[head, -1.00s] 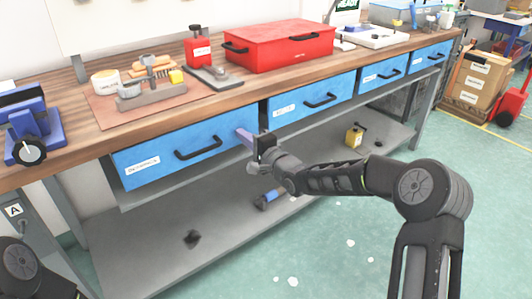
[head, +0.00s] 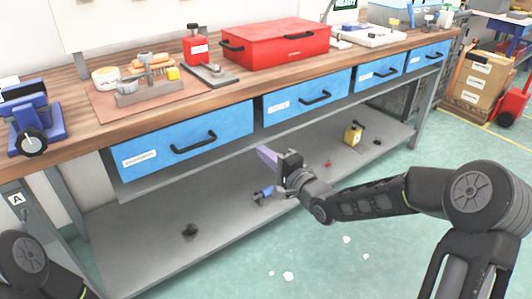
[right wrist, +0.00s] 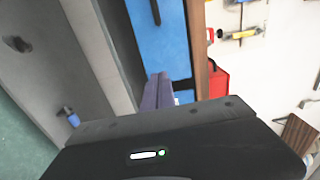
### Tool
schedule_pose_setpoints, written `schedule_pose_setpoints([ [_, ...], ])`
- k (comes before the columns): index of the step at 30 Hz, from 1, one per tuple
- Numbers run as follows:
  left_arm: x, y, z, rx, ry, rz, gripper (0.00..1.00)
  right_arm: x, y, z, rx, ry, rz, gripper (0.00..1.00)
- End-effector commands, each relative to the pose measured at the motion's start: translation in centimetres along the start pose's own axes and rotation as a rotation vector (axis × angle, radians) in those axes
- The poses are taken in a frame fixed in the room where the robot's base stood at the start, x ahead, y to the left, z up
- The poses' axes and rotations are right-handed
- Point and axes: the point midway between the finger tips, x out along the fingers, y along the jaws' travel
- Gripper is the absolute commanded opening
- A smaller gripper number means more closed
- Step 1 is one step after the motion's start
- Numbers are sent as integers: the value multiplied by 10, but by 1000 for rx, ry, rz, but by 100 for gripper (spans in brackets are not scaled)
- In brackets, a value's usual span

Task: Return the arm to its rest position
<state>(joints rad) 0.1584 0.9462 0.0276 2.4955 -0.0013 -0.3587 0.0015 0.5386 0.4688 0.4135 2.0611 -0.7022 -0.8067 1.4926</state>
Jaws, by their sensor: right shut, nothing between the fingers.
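My right gripper (head: 267,156) is in front of the workbench, below the blue drawers and above the lower shelf. Its purple fingers are together with nothing between them. The right wrist view shows the shut fingers (right wrist: 157,92) in front of a blue drawer (right wrist: 158,40), with no clear contact. My right arm reaches in from the right, bent at the elbow. Of my left arm only a dark joint shows at the lower left corner of the head view; its gripper is out of view.
The wooden workbench (head: 80,141) carries a red toolbox (head: 275,45), a red bottle (head: 195,48) and a brown mat (head: 105,110) with tools. The blue drawers (head: 187,143) look shut. The grey lower shelf (head: 150,235) holds small items. Green floor (head: 350,265) is open in front.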

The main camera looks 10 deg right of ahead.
Motion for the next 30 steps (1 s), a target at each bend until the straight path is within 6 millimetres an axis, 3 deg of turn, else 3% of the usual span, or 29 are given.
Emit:
schedule_pose_setpoints([
  [13,0,0,0,0,0,0,66,-2,0,0,-22,0,0,0],
  [17,0,0,0,0,0,0,66,-2,6,-1,-134,4,23,0],
  [19,0,0,0,0,0,0,66,-5,18,-3,-229,14,67,0],
  [20,0,0,0,0,0,0,66,-8,30,-4,-273,18,100,0],
  [23,0,0,0,0,0,0,66,-27,91,-1,-419,4,265,0],
  [26,0,0,0,0,0,0,66,-55,163,23,-527,-80,442,0],
  [30,0,0,0,0,0,0,66,-109,253,75,-625,-271,660,0],
])
